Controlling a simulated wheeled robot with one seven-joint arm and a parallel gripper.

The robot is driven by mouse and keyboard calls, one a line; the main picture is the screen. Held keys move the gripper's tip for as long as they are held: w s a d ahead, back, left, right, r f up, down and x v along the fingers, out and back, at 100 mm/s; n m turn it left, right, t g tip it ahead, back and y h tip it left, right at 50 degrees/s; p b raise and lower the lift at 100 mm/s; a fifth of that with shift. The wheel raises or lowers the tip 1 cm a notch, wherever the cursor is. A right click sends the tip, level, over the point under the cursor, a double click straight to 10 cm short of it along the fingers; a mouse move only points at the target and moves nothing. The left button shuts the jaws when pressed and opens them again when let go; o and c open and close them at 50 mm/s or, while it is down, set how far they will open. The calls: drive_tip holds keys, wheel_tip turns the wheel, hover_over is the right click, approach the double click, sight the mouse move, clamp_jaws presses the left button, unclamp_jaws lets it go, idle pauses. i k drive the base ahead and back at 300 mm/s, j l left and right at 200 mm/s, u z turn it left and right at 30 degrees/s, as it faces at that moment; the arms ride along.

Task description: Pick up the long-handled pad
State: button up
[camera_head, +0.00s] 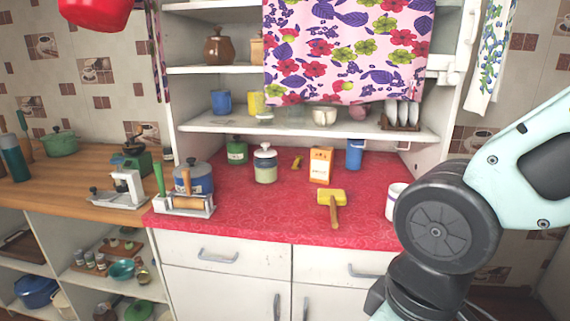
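A yellow block-shaped pad (331,196) with a long brown handle lies on the red oilcloth counter (262,222), near its front edge and right of the middle. Its handle points toward the front edge, and nothing covers it. Part of my arm fills the right side of the view, to the right of the pad. My gripper is out of view, so I cannot see whether it holds anything.
Behind the pad stand an orange-and-white box (320,165) and a blue cup (354,154). A white mug (395,201) is to its right, partly behind my arm. A lidded jar (265,165) and blue pot (193,178) are to the left. A shelf (300,126) overhangs the back.

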sight(332, 197)
drive_tip(key=i+j+z, duration=0.2)
drive_tip(key=i+j, duration=0.15)
drive_tip(key=i+j+z, duration=0.25)
drive_tip(key=j, duration=0.3)
drive_tip(key=i, duration=0.1)
